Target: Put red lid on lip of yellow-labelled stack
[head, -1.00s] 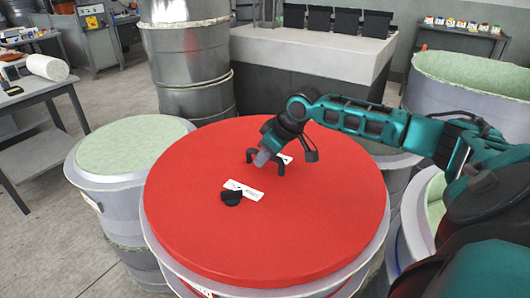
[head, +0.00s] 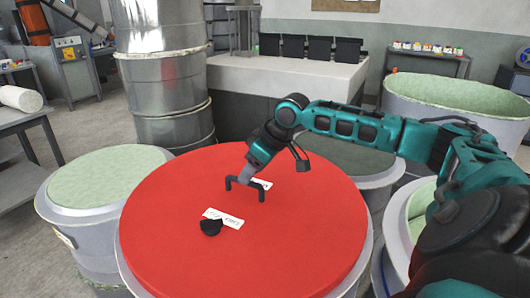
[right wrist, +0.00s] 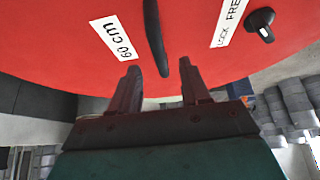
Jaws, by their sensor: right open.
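The large red lid (head: 300,245) lies on top of a round grey stack (head: 363,270) in the middle of the head view. Its label is not visible to me, and neither is the seating under the lid's edge. The lid has a black bar handle (head: 260,192) and a black knob (head: 211,228) beside a white label. My right gripper (head: 246,178) is at the handle, pointing down. In the right wrist view its fingers (right wrist: 160,68) are open, with the handle (right wrist: 155,35) lined up between them, mostly beyond the tips. My left gripper is not in view.
A green-topped drum (head: 108,178) stands close on the left and open green-lined drums (head: 455,97) stand on the right. A tall metal drum stack (head: 165,75) and a white-topped counter (head: 285,75) are behind. My right arm reaches across from the right.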

